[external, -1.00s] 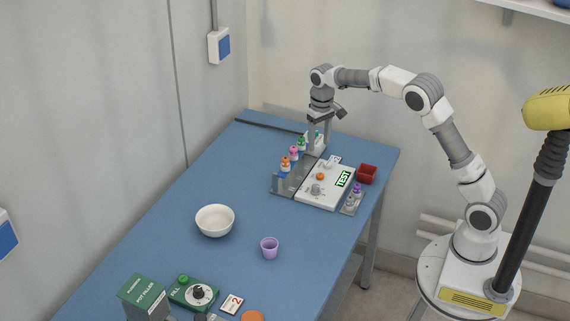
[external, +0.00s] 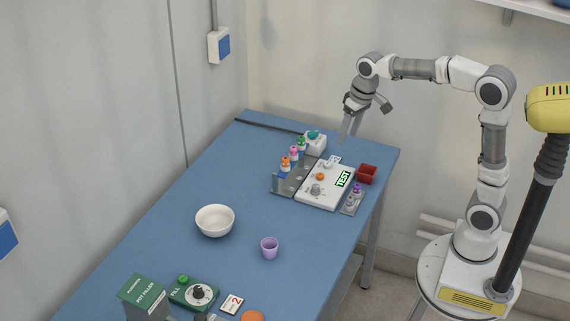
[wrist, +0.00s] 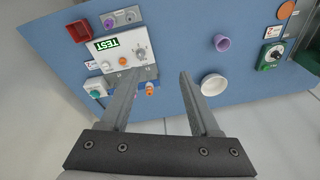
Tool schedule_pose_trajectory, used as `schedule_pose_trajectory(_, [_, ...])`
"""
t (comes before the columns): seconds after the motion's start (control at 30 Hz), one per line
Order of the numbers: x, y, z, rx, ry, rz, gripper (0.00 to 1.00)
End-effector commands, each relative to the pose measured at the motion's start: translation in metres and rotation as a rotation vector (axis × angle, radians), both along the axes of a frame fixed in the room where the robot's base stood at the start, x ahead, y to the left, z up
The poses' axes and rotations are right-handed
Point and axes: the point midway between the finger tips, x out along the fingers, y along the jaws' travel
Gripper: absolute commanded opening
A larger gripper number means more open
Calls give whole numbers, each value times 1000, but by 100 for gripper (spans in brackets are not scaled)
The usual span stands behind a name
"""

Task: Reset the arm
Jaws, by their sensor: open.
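My gripper (external: 350,127) is raised above the back right part of the blue table (external: 180,220), clear of everything on it. In the wrist view my gripper (wrist: 160,78) shows two grey fingers spread apart with nothing held between them. My arm reaches left from its base on the right, with its elbow high.
Below my gripper are a white panel (external: 310,196) reading TEST, a rack (external: 290,181) of capped bottles, a white box with a teal top (external: 315,143) and a red bin (external: 367,174). A white bowl (external: 215,221) and purple cup (external: 269,248) stand mid-table. A green FILL device (external: 190,295) is in front.

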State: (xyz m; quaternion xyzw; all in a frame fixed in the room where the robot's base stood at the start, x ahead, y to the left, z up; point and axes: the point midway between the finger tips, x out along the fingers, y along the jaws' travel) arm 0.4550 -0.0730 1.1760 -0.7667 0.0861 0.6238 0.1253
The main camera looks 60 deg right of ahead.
Motion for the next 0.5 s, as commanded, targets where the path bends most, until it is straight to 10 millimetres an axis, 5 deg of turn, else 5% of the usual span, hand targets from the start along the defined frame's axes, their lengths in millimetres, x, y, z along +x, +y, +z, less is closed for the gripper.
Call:
schedule_pose_trajectory(0.23, [-72, 33, 22, -27, -96, 93, 63])
schedule_pose_trajectory(0.5, [-147, 59, 17, -73, -196, 192, 63])
